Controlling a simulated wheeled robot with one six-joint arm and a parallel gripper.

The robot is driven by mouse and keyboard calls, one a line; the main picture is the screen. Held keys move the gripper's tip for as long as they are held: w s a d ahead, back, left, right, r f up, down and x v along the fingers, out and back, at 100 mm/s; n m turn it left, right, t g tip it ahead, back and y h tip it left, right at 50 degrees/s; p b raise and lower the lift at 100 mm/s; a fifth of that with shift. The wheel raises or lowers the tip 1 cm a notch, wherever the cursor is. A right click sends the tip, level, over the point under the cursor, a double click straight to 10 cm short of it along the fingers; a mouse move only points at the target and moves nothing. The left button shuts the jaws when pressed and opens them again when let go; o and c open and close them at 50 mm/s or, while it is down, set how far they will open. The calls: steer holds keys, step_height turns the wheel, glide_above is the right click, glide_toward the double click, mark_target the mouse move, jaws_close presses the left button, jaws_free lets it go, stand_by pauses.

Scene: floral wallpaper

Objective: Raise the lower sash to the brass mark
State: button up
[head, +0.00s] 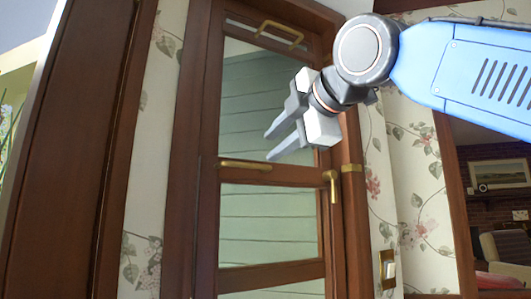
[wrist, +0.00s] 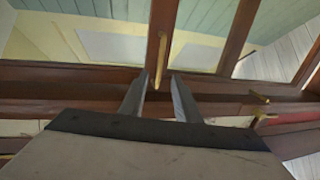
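The wooden window or door (head: 210,200) stands ahead in the head view, its panes showing pale boards behind. The lower sash rail (head: 290,176) crosses at mid-height, with a flat brass piece (head: 245,164) on its left part. A brass lever (head: 333,185) is at its right, and a small brass piece, perhaps the mark, (head: 352,168) sits on the right jamb. My gripper (head: 272,144) is open and empty in front of the upper pane, just above the rail. In the wrist view, a brass bar (wrist: 161,60) shows between and beyond my open fingers (wrist: 158,92); I cannot tell which piece.
A brass handle (head: 280,33) is on the upper bar. Floral wallpaper (head: 405,170) and a light switch (head: 387,272) lie right, with an opening to a room with a picture (head: 499,175). A dark wooden panel (head: 70,150) stands left.

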steer(key=shift+v, duration=2.25)
steer(key=shift+w, duration=0.1)
steer(key=w+d+f+m+g+h, duration=0.15)
steer(key=d+f+m, duration=0.25)
steer(key=f, duration=0.7)
steer(key=d+f+m+g+h, duration=0.1)
steer(key=d+f+m+h, duration=0.2)
steer(key=f, duration=0.8)
steer(key=w+d+f+m+g+h, duration=0.15)
steer(key=d+f+m, duration=0.3)
steer(key=f, duration=0.75)
steer(key=s+d+f+m+g, duration=0.1)
steer(key=s+d+f+m, duration=0.2)
steer(key=f, duration=0.8)
steer(key=s+d+f+m+g, duration=0.2)
steer(key=s+d+f+m, duration=0.1)
steer(key=f, duration=0.7)
steer(key=s+d+f+m+g, duration=0.2)
steer(key=s+d+f+m, duration=0.2)
steer(key=s+f, duration=0.3)
step_height(320, 180, down, 5)
steer(key=shift+r+m+h, duration=0.15)
steer(key=shift+m+h, duration=0.25)
steer(key=shift+m, duration=0.45)
steer(key=shift+o, duration=1)
